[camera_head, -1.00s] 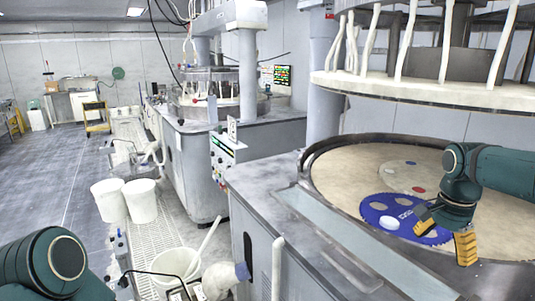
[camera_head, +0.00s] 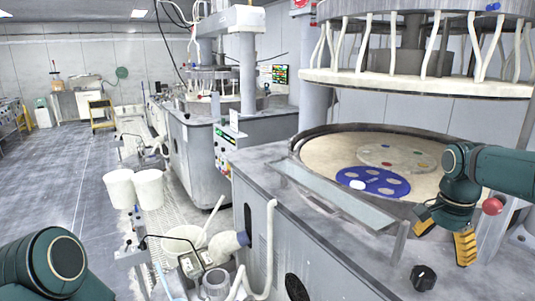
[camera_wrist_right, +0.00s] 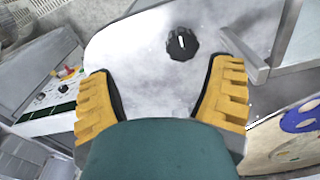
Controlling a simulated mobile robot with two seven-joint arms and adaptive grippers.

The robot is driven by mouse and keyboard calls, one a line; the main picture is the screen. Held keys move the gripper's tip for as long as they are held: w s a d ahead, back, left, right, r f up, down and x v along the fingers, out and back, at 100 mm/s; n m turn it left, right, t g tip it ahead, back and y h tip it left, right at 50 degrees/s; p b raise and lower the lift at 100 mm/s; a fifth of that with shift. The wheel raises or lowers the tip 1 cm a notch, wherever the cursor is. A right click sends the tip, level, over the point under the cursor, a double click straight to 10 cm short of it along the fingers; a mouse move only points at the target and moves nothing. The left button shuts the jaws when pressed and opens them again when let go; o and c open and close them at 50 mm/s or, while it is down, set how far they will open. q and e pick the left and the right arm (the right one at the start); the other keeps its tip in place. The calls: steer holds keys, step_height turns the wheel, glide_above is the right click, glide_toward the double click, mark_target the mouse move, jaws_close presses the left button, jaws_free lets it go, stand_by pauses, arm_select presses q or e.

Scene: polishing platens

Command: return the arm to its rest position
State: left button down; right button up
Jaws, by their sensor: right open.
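My right gripper (camera_head: 442,238) is open and empty in the head view, in front of the polishing machine's near rim. Its two yellow fingers stand wide apart, and it also shows in the right wrist view (camera_wrist_right: 165,95) with nothing between the fingers. The right arm (camera_head: 505,170) comes in from the right edge. Part of my left arm (camera_head: 50,262) shows at the lower left of the head view. The left gripper is out of view.
A blue disc (camera_head: 373,181) and a pale disc (camera_head: 398,158) lie on the round beige platen (camera_head: 325,155). A black knob (camera_head: 423,278) sits on the machine top below the right gripper. White buckets (camera_head: 148,188) stand on the floor at left.

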steer(key=w+a+f+n+y, duration=0.1)
steer(key=w+a+f+n, duration=0.1)
steer(key=a+f, duration=0.45)
steer(key=w+a+f+n+y, duration=0.1)
steer(key=w+a+f+n, duration=0.15)
steer(key=f, duration=0.65)
steer(key=s+a+f+n+t+y, duration=0.1)
steer(key=s+a+f+n, duration=0.25)
steer(key=a+f, duration=0.5)
steer(key=s+a+f+n+y, duration=0.1)
steer(key=s+a+f+n, duration=0.1)
steer(key=s+a+f, duration=0.5)
steer(key=s+a+f+n, duration=0.2)
steer(key=s+a+f, duration=0.3)
steer(key=s+f, duration=0.3)
steer(key=shift+a+n, duration=0.4)
steer(key=shift+t, duration=0.3)
steer(key=c, duration=0.5)
steer(key=shift+a, duration=0.1)
steer(key=shift+c, duration=0.5)
